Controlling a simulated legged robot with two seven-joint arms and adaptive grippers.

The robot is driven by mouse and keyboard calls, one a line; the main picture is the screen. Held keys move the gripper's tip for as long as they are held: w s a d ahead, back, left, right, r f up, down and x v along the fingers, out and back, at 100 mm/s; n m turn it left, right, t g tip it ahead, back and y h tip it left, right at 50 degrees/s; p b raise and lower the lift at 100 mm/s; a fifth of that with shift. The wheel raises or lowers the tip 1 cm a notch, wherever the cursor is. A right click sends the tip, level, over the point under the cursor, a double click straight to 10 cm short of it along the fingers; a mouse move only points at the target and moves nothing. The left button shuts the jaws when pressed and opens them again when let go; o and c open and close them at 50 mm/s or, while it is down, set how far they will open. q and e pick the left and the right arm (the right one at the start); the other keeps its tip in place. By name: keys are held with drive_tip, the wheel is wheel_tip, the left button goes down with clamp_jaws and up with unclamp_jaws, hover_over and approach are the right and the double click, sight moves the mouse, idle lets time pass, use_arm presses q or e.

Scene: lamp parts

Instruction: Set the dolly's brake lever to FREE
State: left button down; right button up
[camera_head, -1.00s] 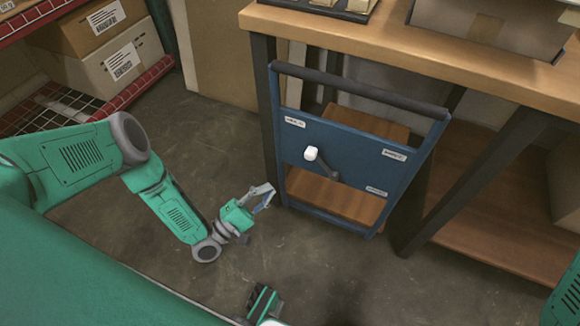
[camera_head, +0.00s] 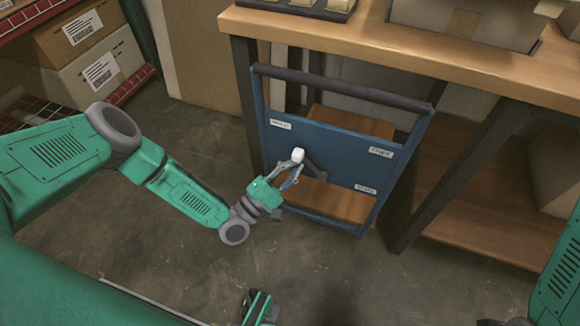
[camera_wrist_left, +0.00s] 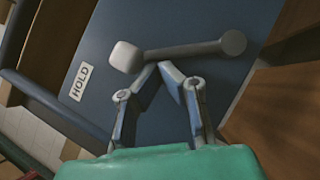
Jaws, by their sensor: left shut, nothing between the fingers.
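The left wrist view shows the knob (camera_wrist_left: 125,57), the lever arm (camera_wrist_left: 185,49) and HOLD (camera_wrist_left: 80,82). My left gripper (camera_head: 296,173) is shut and empty; its fingertips (camera_wrist_left: 160,69) are right by the lever arm near the knob. Whether they touch it, I cannot tell.
Two more labels, upper right (camera_head: 381,152) and lower right (camera_head: 365,188) on the panel, are too blurred to read surely. The wooden workbench (camera_head: 420,50) and its dark leg (camera_head: 455,180) stand close behind. Boxes (camera_head: 100,70) sit on a shelf at left. The floor (camera_head: 380,280) in front is clear.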

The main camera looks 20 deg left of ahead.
sight(342, 164)
use_arm(q)
drive_tip(key=shift+r, duration=0.1)
drive_tip(key=shift+d+r+m+g+p, duration=0.2)
drive_tip(key=shift+m+g+p, duration=0.1)
drive_tip(key=shift+m, duration=0.2)
drive_tip(key=shift+d+r+m+p, duration=0.1)
drive_tip(key=shift+d+m+p, duration=0.05)
drive_tip(key=shift+m+p, duration=0.15)
drive_tip(key=r+m+g+p, duration=0.1)
drive_tip(key=d+m+g+p, duration=0.1)
drive_tip(key=m, duration=0.1)
drive_tip(key=shift+d+r+p, duration=0.2)
drive_tip(key=shift+r+p, duration=0.2)
drive_tip(key=d+m+g+p, duration=0.1)
drive_tip(key=r+m+p, duration=0.1)
drive_tip(key=shift+d+m+g, duration=0.3)
drive_tip(key=shift+d+g, duration=0.1)
drive_tip(key=d+m+p, duration=0.1)
drive_tip(key=d+m+g+y+p, duration=0.1)
drive_tip(key=shift+s+r+p, duration=0.1)
drive_tip(key=shift+r+p, duration=0.05)
drive_tip(key=shift+p, duration=0.15)
drive_tip(key=shift+d+m+g+y+p, duration=0.4)
drive_tip(key=shift+d+m+y+p, duration=0.15)
drive_tip(key=shift+m+y, duration=0.05)
drive_tip(key=shift+d+f+m+y+p, duration=0.35)
drive_tip(key=shift+d+m+y, duration=0.35)
drive_tip(key=shift+d+m, duration=0.1)
drive_tip(key=shift+d+f, duration=0.1)
drive_tip(key=shift+d, duration=0.2)
